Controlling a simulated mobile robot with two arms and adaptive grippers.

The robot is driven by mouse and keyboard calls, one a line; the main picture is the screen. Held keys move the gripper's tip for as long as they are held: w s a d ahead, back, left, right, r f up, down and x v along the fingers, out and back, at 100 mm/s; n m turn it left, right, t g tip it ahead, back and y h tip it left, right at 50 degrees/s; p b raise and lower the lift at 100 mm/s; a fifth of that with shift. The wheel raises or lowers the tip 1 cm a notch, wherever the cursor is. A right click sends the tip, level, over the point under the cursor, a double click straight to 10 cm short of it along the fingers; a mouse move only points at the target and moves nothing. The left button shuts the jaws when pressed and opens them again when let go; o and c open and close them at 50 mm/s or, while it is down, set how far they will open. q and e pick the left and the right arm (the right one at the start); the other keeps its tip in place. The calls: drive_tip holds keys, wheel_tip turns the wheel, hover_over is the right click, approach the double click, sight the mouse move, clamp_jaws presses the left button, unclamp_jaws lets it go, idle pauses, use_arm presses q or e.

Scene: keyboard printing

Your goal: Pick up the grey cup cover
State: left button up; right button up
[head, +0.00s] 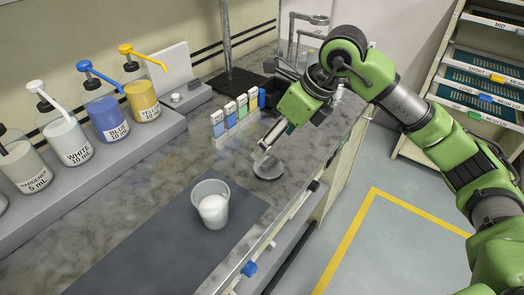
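The grey cup cover (268,170) is a small round disc lying on the marbled worktop, close to its front edge. My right gripper (262,154) reaches in from the right, and its fingertips are just above the back-left part of the cover. The fingers are small and seen side-on, so I cannot tell whether they are open, shut or touching the cover. A clear cup (211,205) with white contents stands uncovered on the dark mat, to the left and nearer. My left gripper is out of view.
Pump bottles labelled white (65,138), blue (106,117) and yellow (142,101) stand on a raised ledge at the left. Small coloured boxes (229,115) stand behind the gripper. The dark mat (140,250) is bare around the cup. A shelf rack (480,75) is at the right.

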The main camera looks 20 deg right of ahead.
drive_tip(key=w+d, duration=0.1)
drive_tip(key=d, duration=0.1)
drive_tip(key=h+p, duration=0.1)
hover_over(269, 160)
drive_tip(key=s, duration=0.2)
drive_tip(key=f, duration=0.6)
drive_tip(key=shift+d+f, duration=0.25)
drive_tip(key=shift+d, duration=0.15)
drive_tip(key=shift+w+a+f, duration=0.1)
drive_tip(key=shift+f, duration=0.15)
drive_tip(key=shift+d+p+x, duration=0.25)
drive_tip(key=shift+p+x, duration=0.55)
drive_tip(key=shift+x, duration=0.35)
drive_tip(key=x, duration=0.2)
drive_tip(key=shift+w+f, duration=0.2)
drive_tip(key=shift+f, duration=0.05)
drive_tip(key=shift+w+f, duration=0.1)
drive_tip(key=shift+f, duration=0.15)
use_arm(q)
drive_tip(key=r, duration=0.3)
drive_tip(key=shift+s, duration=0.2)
use_arm(e)
drive_tip(key=c, duration=1)
